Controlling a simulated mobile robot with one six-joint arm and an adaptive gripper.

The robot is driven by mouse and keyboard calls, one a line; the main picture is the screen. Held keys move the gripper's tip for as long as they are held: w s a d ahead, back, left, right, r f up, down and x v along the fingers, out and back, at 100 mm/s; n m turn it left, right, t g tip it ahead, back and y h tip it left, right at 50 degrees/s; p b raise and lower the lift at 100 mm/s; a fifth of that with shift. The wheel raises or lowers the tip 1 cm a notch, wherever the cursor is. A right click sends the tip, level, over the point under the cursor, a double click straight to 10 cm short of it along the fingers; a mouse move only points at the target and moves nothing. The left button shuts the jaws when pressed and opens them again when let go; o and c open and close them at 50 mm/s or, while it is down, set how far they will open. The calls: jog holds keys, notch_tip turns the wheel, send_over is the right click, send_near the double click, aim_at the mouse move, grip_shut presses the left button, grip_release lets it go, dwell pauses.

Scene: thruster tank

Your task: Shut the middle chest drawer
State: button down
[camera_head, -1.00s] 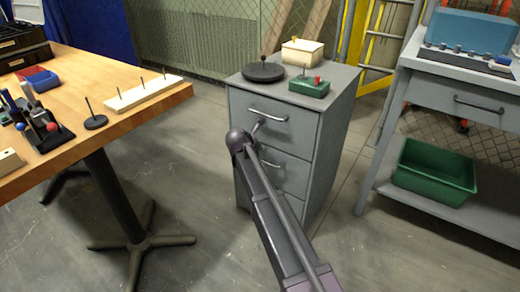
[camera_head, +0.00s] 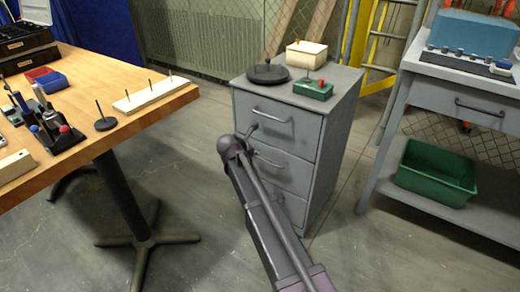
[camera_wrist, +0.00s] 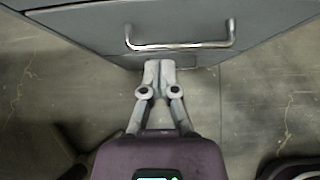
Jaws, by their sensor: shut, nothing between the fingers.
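The grey drawer chest (camera_head: 322,150) stands in the middle of the head view, with its drawer fronts facing me. The middle drawer (camera_head: 290,172) is below the top drawer (camera_head: 300,130) and is partly hidden by my arm; its front looks close to flush, but I cannot tell any small gap. My gripper (camera_head: 253,127) is shut and empty, in front of the chest's left side. In the wrist view my gripper (camera_wrist: 159,66) points at a grey drawer front with a metal handle (camera_wrist: 182,45). The fingertips are just below that handle; contact cannot be told.
On the chest top are a black round base (camera_head: 267,74), a cream box (camera_head: 306,53) and a green block (camera_head: 313,90). A wooden table (camera_head: 130,95) stands left. A grey workbench with a green bin (camera_head: 436,172) stands right. Floor is open before the chest.

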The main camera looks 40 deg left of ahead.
jog(key=p+v, duration=0.4)
jog(key=v, duration=0.3)
jog(key=shift+w+d+f, duration=0.1)
jog(key=shift+d, duration=0.05)
dwell(0.6)
jog(key=w+d+f+m+g+h, duration=0.15)
jog(key=w+d+m, duration=0.35)
jog(key=d, duration=0.7)
jog(key=w+d+f+m+g+h, duration=0.15)
jog(key=d+m, duration=0.45)
jog(key=d, duration=0.6)
jog(key=w+d+m+g, duration=0.2)
jog(key=w+d+m, duration=0.3)
jog(key=d, duration=0.6)
jog(key=s+d+m+g+y+p, duration=0.15)
jog(key=s+d+m, duration=0.25)
jog(key=d+m, duration=0.5)
jog(key=s+d+f+m+g, duration=0.15)
jog(key=s+d+m, duration=0.3)
jog(key=d, duration=0.85)
jog(key=s+d+m+g+y, duration=0.15)
jog(key=s+d+m, duration=0.25)
jog(key=d+m, duration=0.5)
notch_tip(320, 180, up, 38)
jog(key=d+n+p, duration=0.1)
jog(key=n+p, duration=0.1)
jog(key=p, duration=3.6)
jog(key=shift+w+d+r+h, duration=0.2)
jog(key=shift+d+h, duration=0.05)
jog(key=shift+h, duration=0.05)
